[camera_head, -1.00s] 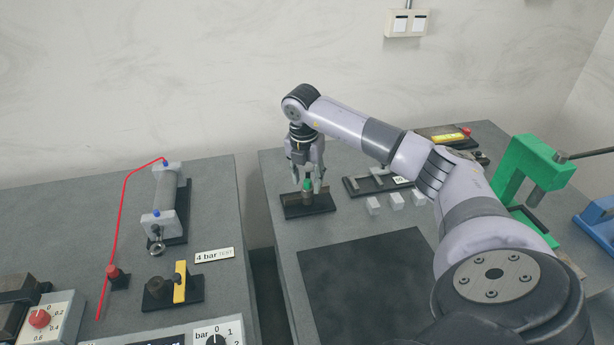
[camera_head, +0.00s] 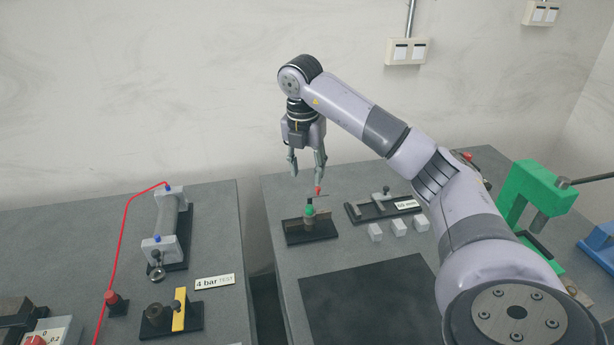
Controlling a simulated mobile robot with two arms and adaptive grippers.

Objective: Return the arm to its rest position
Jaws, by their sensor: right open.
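My right gripper (camera_head: 306,174) points down, open and empty, above the right-hand table. Its fingertips are above and apart from a small black stand (camera_head: 311,228), which holds an upright piece with a green band (camera_head: 309,211). A red-tipped part (camera_head: 318,190) shows just under the right finger; I cannot tell what it belongs to. My right arm reaches in from the lower right, bent high at its far joint. My left gripper is not in view.
A black rack labelled 60 mm (camera_head: 381,208) and several pale blocks (camera_head: 399,229) lie right of the stand. A dark mat (camera_head: 365,300) lies in front. A green press (camera_head: 530,185) stands at the right. The left table holds a cylinder (camera_head: 168,228) with a red hose (camera_head: 124,235).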

